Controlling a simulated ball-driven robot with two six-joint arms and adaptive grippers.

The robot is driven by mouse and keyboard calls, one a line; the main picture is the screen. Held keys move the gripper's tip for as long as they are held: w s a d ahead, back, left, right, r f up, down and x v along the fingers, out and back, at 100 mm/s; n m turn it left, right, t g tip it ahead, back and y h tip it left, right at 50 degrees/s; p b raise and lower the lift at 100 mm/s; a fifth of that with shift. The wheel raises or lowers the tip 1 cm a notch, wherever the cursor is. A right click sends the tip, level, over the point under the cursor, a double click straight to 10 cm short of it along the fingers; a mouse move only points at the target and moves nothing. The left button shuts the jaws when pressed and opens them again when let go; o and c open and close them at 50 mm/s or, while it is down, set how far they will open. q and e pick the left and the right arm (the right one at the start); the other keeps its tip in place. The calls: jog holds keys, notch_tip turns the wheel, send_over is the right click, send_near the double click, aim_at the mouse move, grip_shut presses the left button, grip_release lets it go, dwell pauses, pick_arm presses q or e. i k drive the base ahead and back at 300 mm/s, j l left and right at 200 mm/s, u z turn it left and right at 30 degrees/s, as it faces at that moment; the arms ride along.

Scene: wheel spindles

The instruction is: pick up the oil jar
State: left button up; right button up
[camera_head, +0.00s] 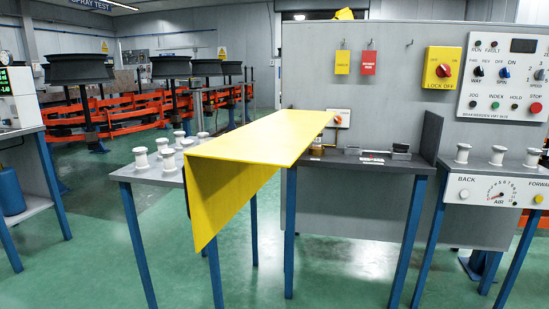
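A small amber-brown item (317,149) stands on the dark bench top, just behind the right end of a yellow folded panel. It may be the oil jar, but it is too small and too covered to be sure. The panel hides its lower left surroundings. Neither of my grippers is in view, so I see nothing held.
The large yellow panel (255,143) slopes across the middle, in front of the bench (370,166). White spool-shaped pieces (141,158) stand on the left bench. A grey control wall (380,90) rises behind. Green floor (345,265) is open in front.

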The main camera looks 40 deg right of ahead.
aim_at(317, 143)
jog(key=i+z, duration=0.1)
jog(key=z, duration=0.3)
jog(key=j+z, duration=0.15)
jog(key=z, duration=0.3)
jog(key=i+j+z, duration=0.1)
jog(key=z, duration=0.3)
jog(key=j+z, duration=0.2)
jog(key=z, duration=0.2)
jog(key=i+j+z, duration=0.1)
jog(key=j+z, duration=0.2)
jog(key=j, duration=0.5)
jog(key=j+z, duration=0.35)
jog(key=j, duration=0.45)
jog(key=i+j, duration=0.2)
jog(key=i, duration=0.3)
jog(key=i+j, duration=0.2)
jog(key=i, duration=0.25)
jog(key=k+l, duration=0.25)
